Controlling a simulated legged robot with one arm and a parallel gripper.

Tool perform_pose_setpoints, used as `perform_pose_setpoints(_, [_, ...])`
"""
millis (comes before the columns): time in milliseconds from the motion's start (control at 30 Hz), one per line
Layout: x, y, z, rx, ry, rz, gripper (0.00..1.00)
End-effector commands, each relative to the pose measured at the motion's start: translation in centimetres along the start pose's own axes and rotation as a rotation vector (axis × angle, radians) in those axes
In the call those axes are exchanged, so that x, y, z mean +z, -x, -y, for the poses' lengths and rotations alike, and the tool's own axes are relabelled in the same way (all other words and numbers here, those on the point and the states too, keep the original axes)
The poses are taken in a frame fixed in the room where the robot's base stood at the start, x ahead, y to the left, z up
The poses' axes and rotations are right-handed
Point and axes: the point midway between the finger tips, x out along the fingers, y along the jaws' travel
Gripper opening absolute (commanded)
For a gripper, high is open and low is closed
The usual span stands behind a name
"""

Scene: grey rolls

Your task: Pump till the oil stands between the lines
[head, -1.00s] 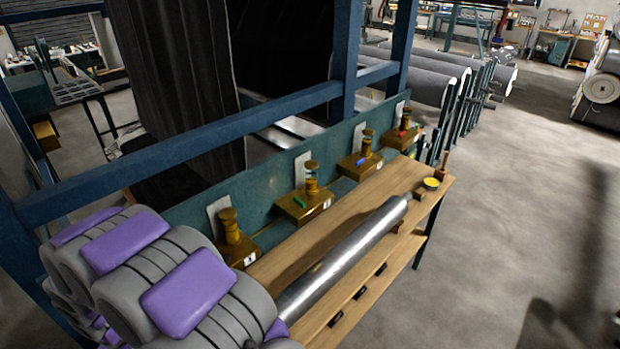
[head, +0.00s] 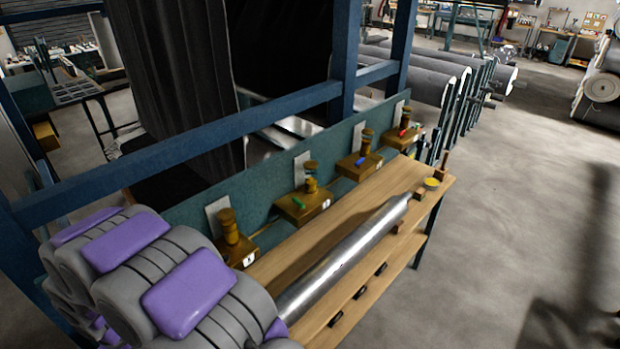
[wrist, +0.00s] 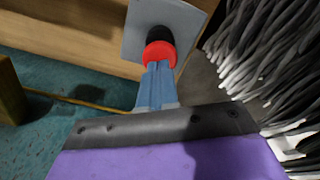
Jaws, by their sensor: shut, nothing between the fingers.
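Brass oiler units stand in a row along the green back panel in the head view: the nearest (head: 238,248), one with a green lever (head: 305,205), one with a blue lever (head: 357,167) and one with a red lever (head: 402,139). My arm partly hides the nearest. The oil levels and lines are too small to read. My gripper is out of the head view.
A wooden bench (head: 350,235) carries a long metal roller (head: 345,255) and a small yellow-topped tin (head: 431,183). A blue frame beam (head: 200,135) crosses above. Grey strands (wrist: 270,50) hang close at right in the wrist view. The floor to the right is open.

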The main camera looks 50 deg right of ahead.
Motion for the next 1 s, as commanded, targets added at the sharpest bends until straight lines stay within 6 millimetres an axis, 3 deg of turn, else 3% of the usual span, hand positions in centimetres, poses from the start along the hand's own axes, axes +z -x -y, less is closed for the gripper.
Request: perform_pose_setpoints(1000, [0.0,-3.3,0.0,0.001,0.0,0.001,0.0])
